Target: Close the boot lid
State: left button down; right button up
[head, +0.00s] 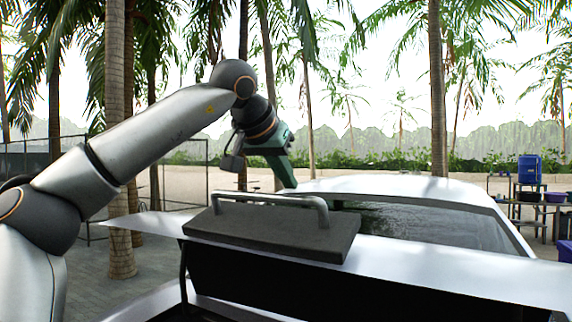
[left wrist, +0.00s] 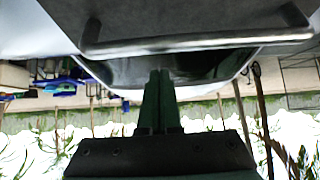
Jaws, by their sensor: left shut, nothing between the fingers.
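The white car's boot lid (head: 440,268) stands raised, with a dark opening below its edge. A dark grey block with a grey bar handle (head: 275,199) sits on top of the lid. The block and bar also show upside down at the top of the left wrist view (left wrist: 200,40). My left gripper (head: 290,184), with green fingers, is shut and empty. It points down just beyond the bar in the head view. Its fingertips (left wrist: 160,75) appear apart from the bar in the left wrist view. My right gripper is not in view.
The car's rear window (head: 420,222) and roof (head: 390,187) lie beyond the lid. A rack with a blue container (head: 529,169) stands at the far right. Palm trunks (head: 436,90) and a wire fence (head: 183,170) stand behind. Paving at the left looks clear.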

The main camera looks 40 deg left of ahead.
pick_arm(q)
jog(key=shift+s+d+f, duration=0.1)
jog(key=shift+s+f, duration=0.05)
jog(key=shift+s, duration=0.35)
jog(key=shift+s+d+f, duration=0.15)
jog(key=shift+s+f, duration=0.15)
jog(key=shift+s, duration=0.05)
jog(key=shift+f, duration=0.1)
